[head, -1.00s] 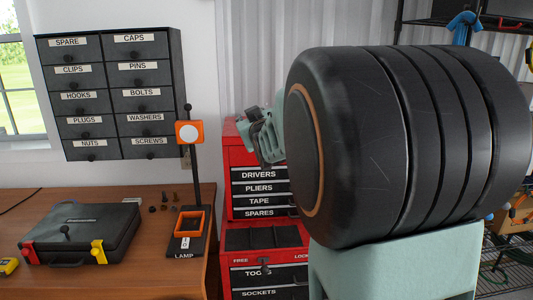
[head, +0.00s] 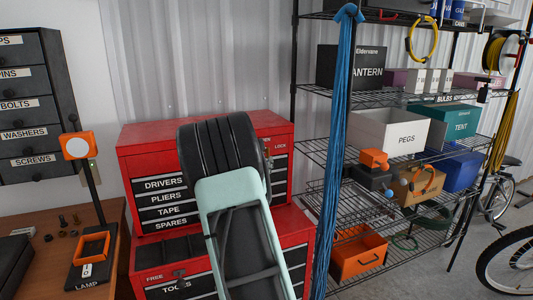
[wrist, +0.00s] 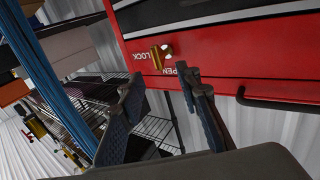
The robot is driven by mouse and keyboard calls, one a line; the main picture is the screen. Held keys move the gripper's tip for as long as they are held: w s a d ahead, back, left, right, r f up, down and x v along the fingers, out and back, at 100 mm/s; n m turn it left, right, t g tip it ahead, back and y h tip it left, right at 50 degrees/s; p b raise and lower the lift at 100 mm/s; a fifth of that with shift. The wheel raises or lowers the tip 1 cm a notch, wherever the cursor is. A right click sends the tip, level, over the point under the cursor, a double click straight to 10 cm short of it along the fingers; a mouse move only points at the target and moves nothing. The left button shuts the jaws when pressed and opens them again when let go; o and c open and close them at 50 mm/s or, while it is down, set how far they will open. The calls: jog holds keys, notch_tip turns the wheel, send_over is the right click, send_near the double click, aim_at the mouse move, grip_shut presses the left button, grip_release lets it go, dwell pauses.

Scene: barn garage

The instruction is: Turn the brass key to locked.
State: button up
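The brass key (wrist: 162,55) sits in the red face of the upper tool chest (wrist: 215,50) in the wrist view, between the upside-down LOCK and OPEN labels. Which label it is turned to is hard to tell. My gripper (wrist: 162,82) is open, its two dark fingers apart with nothing between them, pointing at the chest face close to the key. The fingers look short of the key, not touching it. In the head view the upper chest (head: 155,160) shows its LOCK label at the right; my arm hides the gripper.
A lower red chest (head: 155,268) with a FREE label stands beneath. A dark bar handle (wrist: 285,103) juts from the chest face. A blue hanging strap (head: 340,150) and wire shelving (head: 400,95) stand to the right. A bench with an orange lamp (head: 76,146) is at the left.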

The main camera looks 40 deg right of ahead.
aim_at(267, 152)
jog(key=p+x, duration=0.1)
jog(key=x, duration=0.6)
jog(key=shift+w+d+p, duration=0.25)
jog(key=shift+d+p, duration=0.05)
jog(key=shift+p, duration=0.05)
grip_shut()
